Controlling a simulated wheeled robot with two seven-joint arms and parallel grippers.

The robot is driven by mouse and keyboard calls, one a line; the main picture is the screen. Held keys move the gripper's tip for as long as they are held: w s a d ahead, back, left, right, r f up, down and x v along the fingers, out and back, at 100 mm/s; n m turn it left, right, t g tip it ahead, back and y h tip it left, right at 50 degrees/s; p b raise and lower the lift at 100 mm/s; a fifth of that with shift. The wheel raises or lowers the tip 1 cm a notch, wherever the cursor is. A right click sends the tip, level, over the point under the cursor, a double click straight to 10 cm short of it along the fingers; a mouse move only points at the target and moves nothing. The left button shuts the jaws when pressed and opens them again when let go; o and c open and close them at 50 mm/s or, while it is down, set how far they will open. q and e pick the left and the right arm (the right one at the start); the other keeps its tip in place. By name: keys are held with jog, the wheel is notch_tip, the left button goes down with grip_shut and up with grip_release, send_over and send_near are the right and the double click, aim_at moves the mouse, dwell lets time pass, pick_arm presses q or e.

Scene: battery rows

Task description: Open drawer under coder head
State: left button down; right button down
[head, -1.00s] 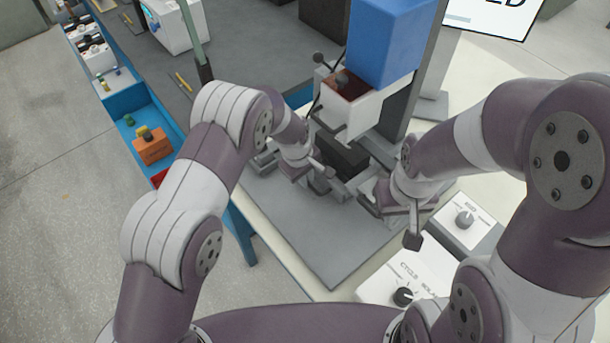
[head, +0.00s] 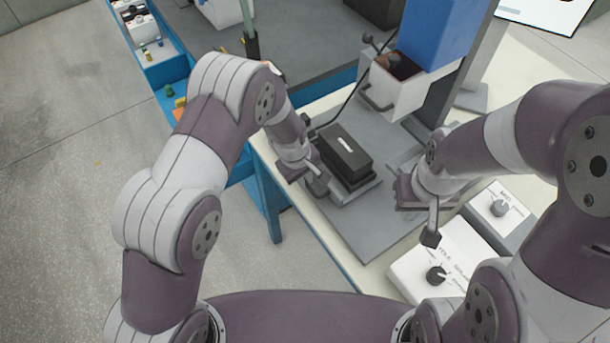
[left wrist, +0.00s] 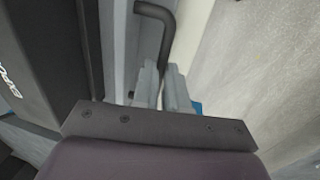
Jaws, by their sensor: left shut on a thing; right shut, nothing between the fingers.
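The coder head shows as a blue block (head: 437,40) with a white box (head: 388,92) under it. A grey drawer (head: 362,192) carrying a black block (head: 346,152) with a white mark stands out in front of the head. My left gripper (head: 312,184) is at the drawer's near left side. In the left wrist view, my left gripper (left wrist: 165,88) is shut on a dark bent handle (left wrist: 155,25), beside the drawer's grey wall (left wrist: 116,50). My right gripper (head: 410,198) is shut and empty, right of the drawer and apart from it.
A control box with a knob (head: 450,262) and a smaller knob box (head: 503,207) stand at the right, near my right arm. The grey plate (head: 385,225) is bare in front of the drawer. A blue-framed bench (head: 270,205) edge and open floor lie at the left.

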pick_arm(q)
jog(key=c, duration=1.2)
grip_release()
jog(key=shift+o, duration=0.2)
notch_tip(320, 180, up, 12)
jog(key=s+a, duration=0.1)
jog(key=shift+s+a+r+b, duration=0.15)
jog(key=shift+a+r+b, duration=0.1)
jog(key=shift+a+b, duration=0.15)
jog(key=s+a+r+m, duration=0.2)
jog(key=s+a+m, duration=0.1)
jog(key=s+a, duration=0.4)
jog(key=s+a+r+m+y, duration=0.1)
jog(key=s+a+m, duration=0.3)
jog(key=s+a, duration=0.3)
jog(key=shift+s+a+r+y, duration=0.15)
jog(key=shift+s+r+y, duration=0.2)
jog(key=shift+s, duration=0.6)
